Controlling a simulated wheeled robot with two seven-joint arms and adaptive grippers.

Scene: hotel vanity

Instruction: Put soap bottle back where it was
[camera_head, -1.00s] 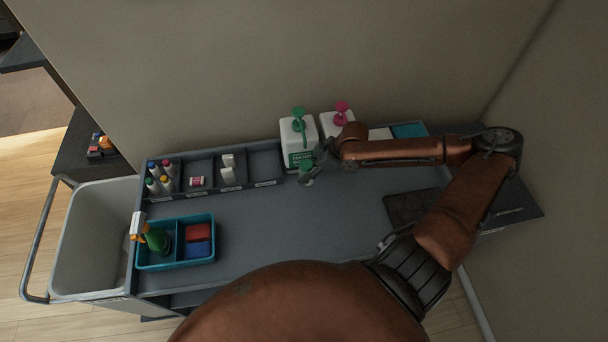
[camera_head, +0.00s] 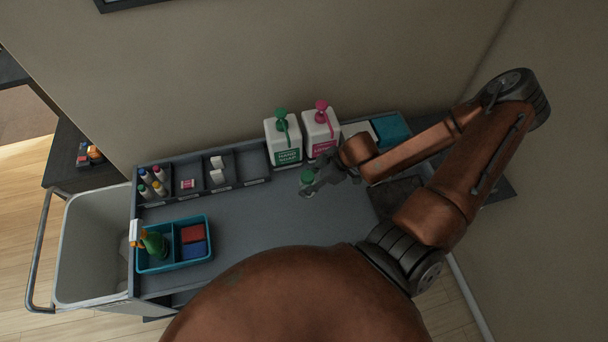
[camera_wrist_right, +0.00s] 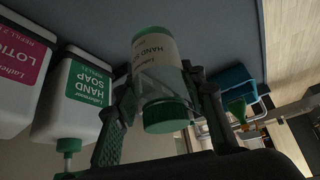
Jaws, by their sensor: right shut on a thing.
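The soap bottle is a small clear bottle with a green cap and a "HAND SOAP" label (camera_wrist_right: 155,58). It sits between the two fingers of my right gripper (camera_wrist_right: 163,108) in the right wrist view. In the head view the right gripper (camera_head: 318,181) holds the bottle (camera_head: 307,176) above the cart top, just in front of the large dispensers. Its lower part is mostly hidden there, and I cannot tell its gap to the surface. A large white hand soap refill with a green pump (camera_head: 284,150) and a pink-labelled lotion refill (camera_head: 320,130) stand behind it.
The grey cart top (camera_head: 270,220) is clear in the middle. Divided bins (camera_head: 200,172) with small bottles line the back left. A teal caddy (camera_head: 160,267) with a green bottle and cloths sits front left. A teal item (camera_head: 391,130) lies back right. A wall rises behind.

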